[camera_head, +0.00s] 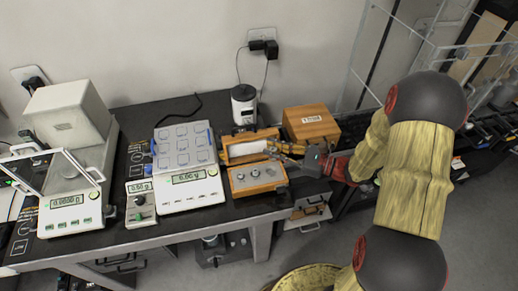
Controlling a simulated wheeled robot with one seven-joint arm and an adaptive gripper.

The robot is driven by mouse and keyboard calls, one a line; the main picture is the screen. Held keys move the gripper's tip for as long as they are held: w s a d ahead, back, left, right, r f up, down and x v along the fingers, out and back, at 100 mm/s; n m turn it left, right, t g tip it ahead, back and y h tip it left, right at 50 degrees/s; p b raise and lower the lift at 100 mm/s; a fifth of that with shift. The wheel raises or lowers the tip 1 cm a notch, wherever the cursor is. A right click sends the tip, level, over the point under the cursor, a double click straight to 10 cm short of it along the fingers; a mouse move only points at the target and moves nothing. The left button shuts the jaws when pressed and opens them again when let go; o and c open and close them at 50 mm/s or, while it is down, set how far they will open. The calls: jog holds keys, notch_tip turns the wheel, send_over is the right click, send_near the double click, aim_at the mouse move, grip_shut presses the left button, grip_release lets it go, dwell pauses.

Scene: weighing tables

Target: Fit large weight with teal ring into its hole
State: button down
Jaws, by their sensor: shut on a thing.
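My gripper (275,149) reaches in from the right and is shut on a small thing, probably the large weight. The fingers mostly hide it, and I cannot make out its teal ring. The gripper is at the right end of the open box lid's pale lining (244,149), above and behind the wooden weight block (239,186). The block stands at the front of the dark table. Several small round weights or holes show in its top, too small to tell apart, so I cannot tell which hole is the large one.
A closed wooden box (311,122) stands behind the gripper, and a white-and-black jar (244,104) stands behind the lid. A balance (190,193) with a partitioned clear tray (184,147) is left of the block. Another balance (68,214) with an open glass cover stands further left.

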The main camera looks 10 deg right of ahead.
aim_at(272, 160)
jog(key=shift+s+a+f, duration=0.2)
jog(key=shift+s+f, duration=0.15)
jog(key=shift+f+b, duration=2.35)
jog(key=shift+f, duration=0.05)
jog(key=shift+p, duration=0.5)
jog(key=shift+f, duration=0.2)
jog(key=shift+f, duration=0.35)
jog(key=shift+f+b, duration=0.7)
jog(key=shift+f, duration=0.3)
jog(key=c, duration=1.6)
grip_release()
jog(key=shift+c, duration=0.2)
